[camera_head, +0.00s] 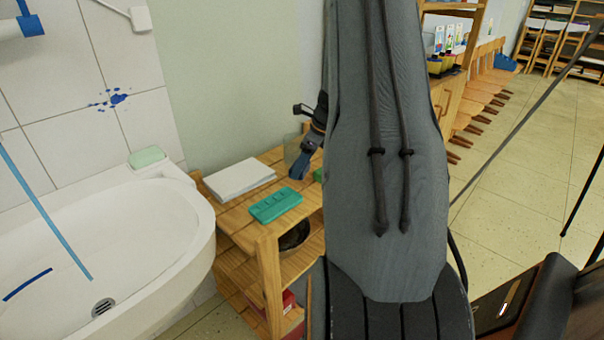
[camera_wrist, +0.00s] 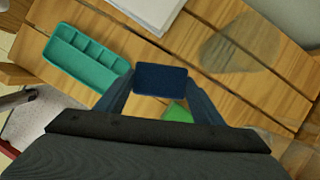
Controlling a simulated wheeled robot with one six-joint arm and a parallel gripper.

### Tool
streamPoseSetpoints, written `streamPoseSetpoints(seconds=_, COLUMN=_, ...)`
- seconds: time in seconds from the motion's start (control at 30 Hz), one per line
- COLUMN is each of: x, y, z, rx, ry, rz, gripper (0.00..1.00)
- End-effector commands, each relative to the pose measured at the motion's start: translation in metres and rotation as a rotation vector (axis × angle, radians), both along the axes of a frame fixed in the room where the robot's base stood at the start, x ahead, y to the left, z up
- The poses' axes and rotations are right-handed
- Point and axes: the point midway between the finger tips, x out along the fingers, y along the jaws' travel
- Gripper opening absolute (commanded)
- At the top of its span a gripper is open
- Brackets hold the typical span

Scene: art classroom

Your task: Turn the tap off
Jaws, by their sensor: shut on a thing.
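At the top left edge of the head view is a white fitting with a blue lever (camera_head: 30,22), which looks like part of the tap; the rest is cut off by the frame. A light blue streak (camera_head: 45,212), which looks like running water, reaches down into the white sink (camera_head: 196,236) near the drain (camera_head: 102,307). My gripper (camera_head: 306,160) is over the wooden shelf, well to the right of the tap. In the wrist view my gripper (camera_wrist: 160,88) is shut on a dark blue block (camera_wrist: 160,78), held between both fingers above the shelf top.
The wooden shelf unit (camera_head: 238,222) beside the sink carries white paper (camera_head: 240,178), a teal tray (camera_head: 276,205), a green block (camera_wrist: 178,113) and a clear container (camera_wrist: 240,45). Green soap (camera_head: 147,157) lies on the sink's corner. Blue paint (camera_head: 118,98) marks the tiles. Open floor lies at right.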

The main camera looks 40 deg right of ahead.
Motion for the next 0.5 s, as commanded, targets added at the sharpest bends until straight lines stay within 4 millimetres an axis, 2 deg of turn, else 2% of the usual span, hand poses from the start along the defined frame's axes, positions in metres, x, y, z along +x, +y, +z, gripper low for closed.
streamPoseSetpoints(seconds=0.27, x=-0.001, y=-0.002, z=-0.034, rx=0.000, ry=0.001, rz=-0.003, gripper=0.44)
streamPoseSetpoints(seconds=0.5, x=-0.001, y=-0.003, z=-0.035, rx=-0.001, ry=-0.001, rz=-0.005, gripper=0.44)
